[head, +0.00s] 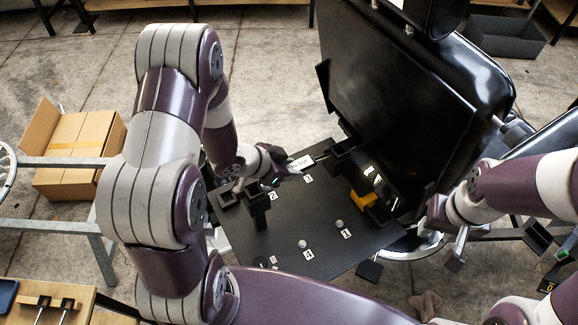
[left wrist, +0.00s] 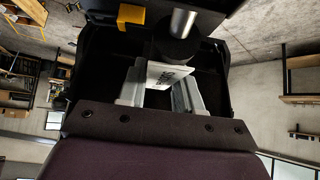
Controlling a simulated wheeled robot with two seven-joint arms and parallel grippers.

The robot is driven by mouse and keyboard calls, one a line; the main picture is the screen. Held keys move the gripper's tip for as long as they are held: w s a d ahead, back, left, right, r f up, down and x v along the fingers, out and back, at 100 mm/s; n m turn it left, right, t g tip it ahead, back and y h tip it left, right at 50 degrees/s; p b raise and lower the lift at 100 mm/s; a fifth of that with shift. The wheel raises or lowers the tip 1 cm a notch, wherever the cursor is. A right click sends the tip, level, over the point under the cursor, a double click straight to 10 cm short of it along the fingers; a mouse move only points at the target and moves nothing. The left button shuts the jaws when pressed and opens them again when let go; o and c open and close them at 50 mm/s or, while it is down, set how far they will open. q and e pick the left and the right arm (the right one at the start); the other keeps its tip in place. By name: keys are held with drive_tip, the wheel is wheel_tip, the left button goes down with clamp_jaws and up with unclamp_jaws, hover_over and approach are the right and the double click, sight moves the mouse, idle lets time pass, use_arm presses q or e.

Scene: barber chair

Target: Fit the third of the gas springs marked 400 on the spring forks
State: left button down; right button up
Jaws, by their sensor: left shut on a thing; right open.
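My left gripper (head: 284,171) is shut on a gas spring (head: 302,163) with a white label, above the far side of the black plate (head: 285,225). The label print is too small to read surely. The spring's thin end points right, towards a black fork (head: 345,151) by the backrest; I cannot tell whether it touches. In the left wrist view the label (left wrist: 160,76) shows between the fingers (left wrist: 175,95), with a silver rod (left wrist: 184,24) beyond. Black forks (head: 258,206) stand at the plate's left. My right gripper (head: 447,240) is open and empty, right of the plate.
The black chair backrest (head: 390,95) rises behind the plate. A yellow part (head: 364,200) sits near its foot, and small studs (head: 302,243) with number tags stand on the plate. A cardboard box (head: 75,150) lies left; a wooden bench (head: 45,300) is at lower left.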

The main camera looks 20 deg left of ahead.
use_arm(q)
drive_tip(key=shift+f+b, duration=0.3)
drive_tip(key=shift+f, duration=0.2)
drive_tip(key=c, duration=0.7)
unclamp_jaws()
drive_tip(key=p+v, duration=0.1)
drive_tip(key=v, duration=1.1)
drive_tip(key=shift+s+a+r, duration=0.15)
drive_tip(key=shift+r, duration=0.1)
